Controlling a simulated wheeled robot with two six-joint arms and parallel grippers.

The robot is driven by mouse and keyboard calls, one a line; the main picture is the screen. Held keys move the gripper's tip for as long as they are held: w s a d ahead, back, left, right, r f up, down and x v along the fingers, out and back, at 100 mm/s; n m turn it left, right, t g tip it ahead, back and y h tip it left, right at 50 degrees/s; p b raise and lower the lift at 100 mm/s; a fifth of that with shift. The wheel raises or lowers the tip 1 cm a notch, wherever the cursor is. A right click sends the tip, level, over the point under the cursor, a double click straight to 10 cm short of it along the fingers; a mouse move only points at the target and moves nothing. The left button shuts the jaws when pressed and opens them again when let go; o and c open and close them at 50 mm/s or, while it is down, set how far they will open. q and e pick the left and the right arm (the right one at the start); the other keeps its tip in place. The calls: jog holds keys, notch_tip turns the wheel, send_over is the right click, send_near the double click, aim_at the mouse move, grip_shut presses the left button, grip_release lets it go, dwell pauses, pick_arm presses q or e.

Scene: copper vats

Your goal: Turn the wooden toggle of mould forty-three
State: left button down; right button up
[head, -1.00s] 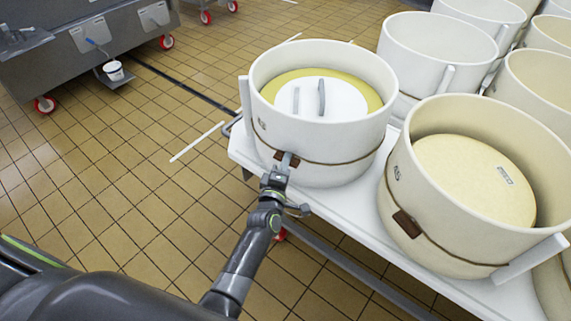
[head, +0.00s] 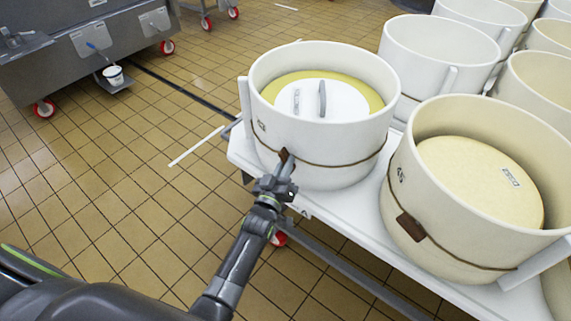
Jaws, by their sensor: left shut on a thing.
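A white round mould (head: 330,155) stands at the near left end of the white table, with a cord around it and a small dark number on its side that I cannot read surely. Inside it lie a yellow cheese (head: 281,84) and a white lid (head: 340,102) with an upright handle. Its small brown wooden toggle (head: 284,154) sits on the cord at the front, now steeply tilted, and is partly hidden by the gripper. My left gripper (head: 286,166) is shut on the toggle, reaching up from below. My right gripper is out of view.
A cream mould (head: 400,185) with its own brown toggle (head: 410,227) stands close on the right, holding a cheese. Several empty moulds (head: 437,50) crowd behind. The white table (head: 345,220) has a bare front edge. The tiled floor (head: 110,190) on the left is mostly clear.

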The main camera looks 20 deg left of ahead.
pick_arm(q)
jog(key=m+h, duration=0.1)
jog(key=m, duration=0.3)
jog(key=shift+p, duration=0.4)
jog(key=shift+m, duration=1)
jog(key=shift+h, duration=0.4)
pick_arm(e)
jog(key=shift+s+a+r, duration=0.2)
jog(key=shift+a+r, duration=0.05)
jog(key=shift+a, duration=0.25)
pick_arm(q)
jog(key=shift+m, duration=0.5)
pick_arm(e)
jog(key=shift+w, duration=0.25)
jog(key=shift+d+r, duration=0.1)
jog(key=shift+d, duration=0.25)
pick_arm(q)
jog(key=c, duration=1.5)
grip_release()
jog(key=shift+o, duration=0.2)
jog(key=p+v, duration=0.1)
jog(key=v, duration=1.6)
jog(key=shift+s+p, duration=0.15)
jog(key=shift+p, duration=0.15)
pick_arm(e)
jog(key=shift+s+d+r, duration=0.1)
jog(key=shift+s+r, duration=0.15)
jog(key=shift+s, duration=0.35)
